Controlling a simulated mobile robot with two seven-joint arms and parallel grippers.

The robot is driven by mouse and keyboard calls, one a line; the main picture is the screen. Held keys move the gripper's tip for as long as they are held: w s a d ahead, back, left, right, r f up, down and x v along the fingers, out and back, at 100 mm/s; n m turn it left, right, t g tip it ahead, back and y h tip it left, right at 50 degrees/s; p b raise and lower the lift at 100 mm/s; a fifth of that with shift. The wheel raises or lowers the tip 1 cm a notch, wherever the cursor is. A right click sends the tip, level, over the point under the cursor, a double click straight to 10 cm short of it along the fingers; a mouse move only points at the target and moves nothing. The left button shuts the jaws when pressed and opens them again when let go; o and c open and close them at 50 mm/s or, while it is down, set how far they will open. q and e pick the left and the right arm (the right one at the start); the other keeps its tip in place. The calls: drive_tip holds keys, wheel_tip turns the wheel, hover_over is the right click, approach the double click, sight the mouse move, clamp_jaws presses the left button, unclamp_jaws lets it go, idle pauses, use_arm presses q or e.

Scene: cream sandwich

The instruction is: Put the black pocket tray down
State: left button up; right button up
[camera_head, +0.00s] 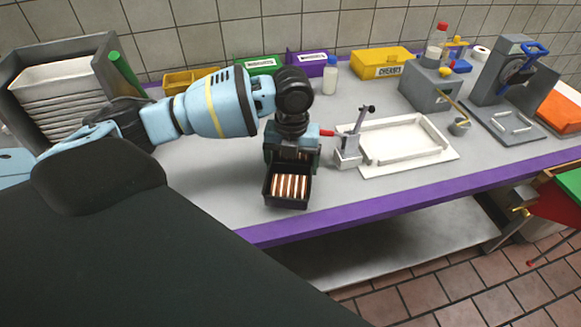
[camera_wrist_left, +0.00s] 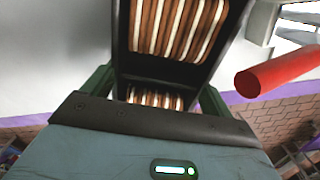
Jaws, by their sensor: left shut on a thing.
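The black pocket tray (camera_head: 287,204) holds a row of several brown-and-cream sandwiches. It is at the front part of the grey worktop (camera_head: 214,189), near the purple edge. My left gripper (camera_head: 291,164) is shut on the tray's back side. In the left wrist view the tray (camera_wrist_left: 122,38) extends away from between the green fingers of my left gripper (camera_wrist_left: 155,95). I cannot tell whether the tray's underside touches the worktop. My right gripper is not in view.
Right of the tray stands a small grey device with a red handle (camera_wrist_left: 278,76), beside a white tray (camera_head: 405,142). Yellow, green and purple bins line the back, including a yellow CHERRY bin (camera_head: 382,62). A grey rack (camera_head: 62,88) stands left. Worktop left of the tray is clear.

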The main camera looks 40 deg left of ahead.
sight(290, 169)
use_arm(q)
drive_tip(key=shift+w, duration=0.1)
drive_tip(key=shift+w+a+f, duration=0.1)
drive_tip(key=shift+w+a, duration=0.25)
drive_tip(key=shift+a, duration=0.15)
drive_tip(key=shift+f, duration=1.65)
drive_tip(key=shift+f, duration=0.1)
drive_tip(key=o, duration=0.8)
wheel_tip(290, 169, up, 12)
drive_tip(key=shift+p, duration=0.4)
